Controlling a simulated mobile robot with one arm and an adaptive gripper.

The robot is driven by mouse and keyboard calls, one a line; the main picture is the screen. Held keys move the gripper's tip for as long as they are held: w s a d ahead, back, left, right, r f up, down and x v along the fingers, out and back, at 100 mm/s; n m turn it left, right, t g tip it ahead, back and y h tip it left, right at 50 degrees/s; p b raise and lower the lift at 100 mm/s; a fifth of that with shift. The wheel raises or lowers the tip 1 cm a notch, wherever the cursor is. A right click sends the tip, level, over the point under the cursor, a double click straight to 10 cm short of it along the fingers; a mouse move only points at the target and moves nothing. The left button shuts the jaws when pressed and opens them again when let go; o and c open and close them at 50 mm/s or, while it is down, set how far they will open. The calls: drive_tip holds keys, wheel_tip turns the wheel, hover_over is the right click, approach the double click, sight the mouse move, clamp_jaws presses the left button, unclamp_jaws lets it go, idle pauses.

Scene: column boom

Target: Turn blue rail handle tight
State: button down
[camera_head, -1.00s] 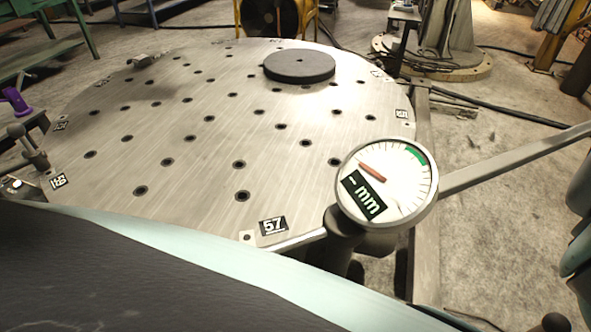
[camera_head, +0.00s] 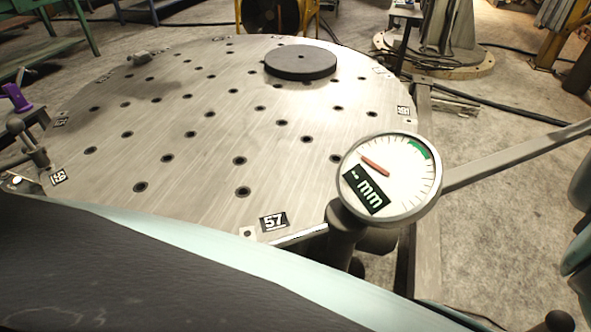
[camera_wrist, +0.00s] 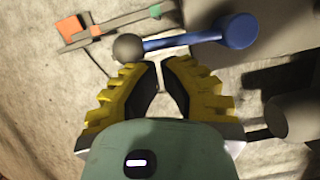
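The blue rail handle (camera_wrist: 185,40) shows at the top of the wrist view. It has a round blue hub at its right end and a grey ball at its left end. My gripper (camera_wrist: 157,64) has yellow ribbed fingers with dark pads. They are parted by a narrow gap in which I see nothing held. The fingertips lie just below the bar and ball in the picture; I cannot tell whether they touch. In the head view a round dial gauge (camera_head: 405,185) marked mm has a red needle pointing up-left and a green band at upper right. I cannot make out the blue handle there.
A round perforated metal table (camera_head: 200,125) bears a dark disc (camera_head: 300,63). A ball-ended lever (camera_head: 28,143) and a purple handle (camera_head: 16,98) stand at its left. The wrist view shows an orange block (camera_wrist: 70,28) on a bar and a grey cylinder (camera_wrist: 290,115) at right.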

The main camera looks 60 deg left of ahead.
drive_tip(key=s+d+m, duration=0.1)
drive_tip(key=s+d+m+y+b, duration=0.1)
drive_tip(key=m, duration=0.1)
drive_tip(key=shift+m, duration=0.3)
drive_tip(key=s+m+t+y+p, duration=0.1)
drive_tip(key=s+m+y+p, duration=0.2)
drive_tip(key=s+m, duration=0.5)
drive_tip(key=shift+s+m+y+p, duration=0.3)
drive_tip(key=shift+m+p, duration=0.25)
drive_tip(key=shift+m, duration=2.15)
drive_tip(key=shift+s, duration=0.1)
drive_tip(key=shift+d, duration=0.1)
